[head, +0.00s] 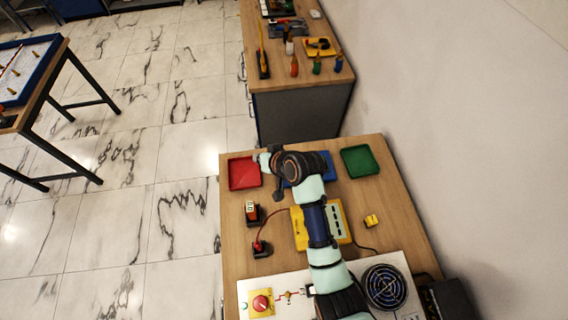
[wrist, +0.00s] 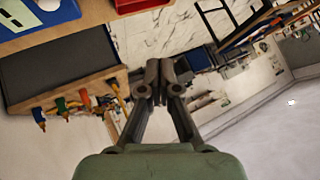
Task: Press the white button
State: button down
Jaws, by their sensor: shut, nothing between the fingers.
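My gripper (wrist: 163,72) is shut and empty in the wrist view, with its two dark fingers together. In the head view my arm reaches over the wooden table, and its wrist covers part of the blue tray (head: 327,161); the fingertips are hard to make out there. I cannot pick out a white button with certainty. A yellow unit (head: 301,229) with a pale panel (head: 336,216) lies partly under my arm. A yellow box with a red knob (head: 262,303) sits on the white board at the front.
A red tray (head: 244,173) and a green tray (head: 360,161) stand at the table's back. Black-based blocks (head: 253,214) stand at left, and a small yellow piece (head: 372,221) and a round black fan (head: 385,287) at right. A tool bench (head: 300,82) stands behind.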

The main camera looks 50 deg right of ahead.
jog(key=s+d+f+m+p, duration=0.1)
jog(key=s+d+f+m, duration=0.1)
jog(key=d, duration=0.6)
jog(key=shift+s+d+f+m, duration=0.3)
jog(key=shift+s+d+m, duration=0.1)
jog(key=shift+s, duration=0.15)
jog(key=shift+a+f, duration=0.1)
notch_tip(320, 180, down, 8)
jog(key=b, duration=0.7)
jog(key=shift+f+b, duration=0.35)
jog(key=shift+b, duration=0.05)
jog(key=shift+f, duration=0.4)
